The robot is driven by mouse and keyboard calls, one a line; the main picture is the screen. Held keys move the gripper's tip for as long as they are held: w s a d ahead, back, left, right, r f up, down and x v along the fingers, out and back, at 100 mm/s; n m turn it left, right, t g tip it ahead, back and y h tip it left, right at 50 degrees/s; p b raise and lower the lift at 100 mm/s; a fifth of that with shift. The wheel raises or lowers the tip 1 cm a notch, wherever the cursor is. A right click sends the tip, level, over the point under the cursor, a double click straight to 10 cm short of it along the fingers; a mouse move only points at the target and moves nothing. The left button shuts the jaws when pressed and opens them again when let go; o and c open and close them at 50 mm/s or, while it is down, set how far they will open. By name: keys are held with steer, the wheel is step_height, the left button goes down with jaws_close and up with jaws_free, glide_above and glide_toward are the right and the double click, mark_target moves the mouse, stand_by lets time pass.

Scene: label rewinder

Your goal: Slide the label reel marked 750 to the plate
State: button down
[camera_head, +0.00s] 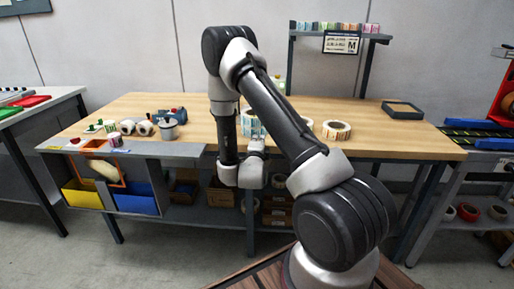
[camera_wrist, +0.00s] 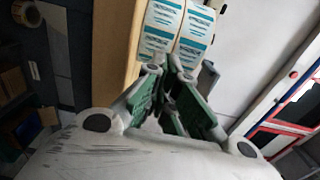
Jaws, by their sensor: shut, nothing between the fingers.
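My gripper (camera_wrist: 168,92) is shut and empty in the wrist view, its green-padded fingers meeting at the tips. In that view, white and teal printed labels (camera_wrist: 160,25) lie just beyond the fingertips, beside the wooden table edge (camera_wrist: 118,50). In the head view, a teal-printed label item (camera_head: 252,124) shows partly behind my arm. A label reel (camera_head: 336,129) lies flat on the table, right of my arm. The number 750 is not readable on any reel, and I cannot tell which thing is the plate. My fingers are hidden in the head view.
Several rolls, including a white one (camera_head: 145,128), stand at the table's left. A dark tray (camera_head: 402,109) lies at the back right. A shelf (camera_head: 338,35) holds several small rolls above an M sign. Yellow (camera_head: 82,194) and blue bins (camera_head: 135,197) hang at the front left. The right-hand tabletop is mostly clear.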

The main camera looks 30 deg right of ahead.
steer(key=shift+x, duration=2.45)
steer(key=shift+x, duration=1.9)
